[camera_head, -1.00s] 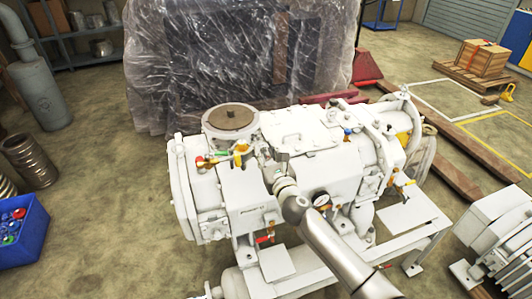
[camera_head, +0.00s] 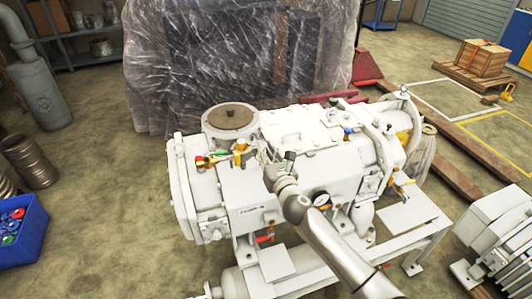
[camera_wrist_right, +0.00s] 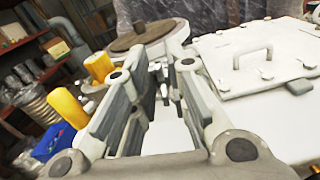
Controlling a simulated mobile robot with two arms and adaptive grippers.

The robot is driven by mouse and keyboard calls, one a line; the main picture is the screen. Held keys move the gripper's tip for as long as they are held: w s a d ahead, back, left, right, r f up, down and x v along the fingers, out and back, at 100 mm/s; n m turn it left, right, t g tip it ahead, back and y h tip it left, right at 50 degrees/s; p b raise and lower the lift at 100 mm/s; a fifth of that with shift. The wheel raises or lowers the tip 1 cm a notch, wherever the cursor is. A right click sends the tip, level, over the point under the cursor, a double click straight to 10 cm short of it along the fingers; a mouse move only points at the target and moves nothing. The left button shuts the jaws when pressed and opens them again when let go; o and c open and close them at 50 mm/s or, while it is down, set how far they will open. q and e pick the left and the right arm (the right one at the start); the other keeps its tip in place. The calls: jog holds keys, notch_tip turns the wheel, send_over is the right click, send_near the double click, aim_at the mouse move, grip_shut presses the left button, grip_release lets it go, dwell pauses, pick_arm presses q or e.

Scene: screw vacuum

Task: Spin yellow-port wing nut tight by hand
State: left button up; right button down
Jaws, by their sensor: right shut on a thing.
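The white vacuum pump (camera_head: 240,185) stands on its frame in the middle of the head view. A yellow fitting (camera_head: 240,147) sits on its top beside the round brown-topped flange (camera_head: 229,116). My right gripper (camera_head: 274,158) is over the pump top, just right of the yellow fitting. In the right wrist view its grey fingers (camera_wrist_right: 164,85) are shut on a small part mostly hidden between them. I cannot make out its shape, nor a wing nut. Two yellow cylinders (camera_wrist_right: 99,67) show left of the fingers. My left gripper is not in view.
A flat cover with a handle (camera_wrist_right: 258,52) lies right of the fingers. Red and green fittings (camera_head: 204,161) are left of the yellow one. A pressure gauge (camera_head: 321,200) is on the pump's front. A blue crate (camera_head: 22,230) stands on the floor at left.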

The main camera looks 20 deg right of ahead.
jog(key=m, duration=0.7)
jog(key=f+m+b, duration=0.1)
jog(key=m, duration=0.6)
jog(key=d+f+m+b, duration=0.1)
jog(key=m, duration=0.7)
jog(key=shift+m, duration=0.3)
dwell(0.3)
jog(key=c, duration=1.6)
grip_release()
jog(key=shift+c, duration=0.2)
